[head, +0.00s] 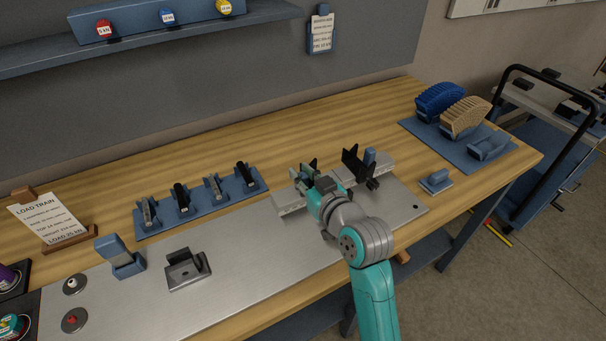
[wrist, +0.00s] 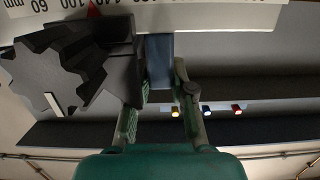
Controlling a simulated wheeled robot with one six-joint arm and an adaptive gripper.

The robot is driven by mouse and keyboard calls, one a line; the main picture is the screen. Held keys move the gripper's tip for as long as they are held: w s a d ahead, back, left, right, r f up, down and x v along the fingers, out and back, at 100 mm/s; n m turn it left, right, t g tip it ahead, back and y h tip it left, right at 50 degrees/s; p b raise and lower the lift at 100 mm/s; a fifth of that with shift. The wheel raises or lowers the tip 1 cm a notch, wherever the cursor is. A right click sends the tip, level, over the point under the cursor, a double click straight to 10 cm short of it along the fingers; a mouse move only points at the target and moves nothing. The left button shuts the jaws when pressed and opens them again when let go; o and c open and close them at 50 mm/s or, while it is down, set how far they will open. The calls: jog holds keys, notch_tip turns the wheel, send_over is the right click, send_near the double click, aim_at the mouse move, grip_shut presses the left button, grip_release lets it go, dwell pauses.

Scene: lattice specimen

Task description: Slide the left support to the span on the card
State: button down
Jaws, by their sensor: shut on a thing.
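The left support (head: 308,168) is a dark block on a pale rail (head: 292,205) that lies on the metal plate. My gripper (head: 322,184) is at this support and partly hides it. In the wrist view my gripper (wrist: 163,88) is shut on the blue tab (wrist: 158,58) beside the black support (wrist: 75,62). The rail's scale (wrist: 200,15) runs along the top, upside down, with a red pointer (wrist: 93,9); its exact reading is unclear. The right support (head: 354,164) stands farther along the rail. A LOAD TRAIN card (head: 45,218) stands at the left; its small print is unreadable.
A blue tray (head: 250,191) with several dark fixtures lies behind the plate. A blue block (head: 120,258) and a grey fixture (head: 188,268) stand at front left. A blue mat (head: 420,130) holds ribbed arched pieces at right. Another card (head: 321,32) hangs on the wall.

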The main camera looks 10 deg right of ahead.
jog(key=shift+f, duration=0.15)
jog(key=shift+s+a, duration=0.3)
jog(key=shift+a, duration=0.35)
jog(key=shift+s+a, duration=0.25)
jog(key=shift+a, duration=0.4)
jog(key=c, duration=0.9)
grip_release()
jog(key=shift+v, duration=3.05)
jog(key=shift+v, duration=3.7)
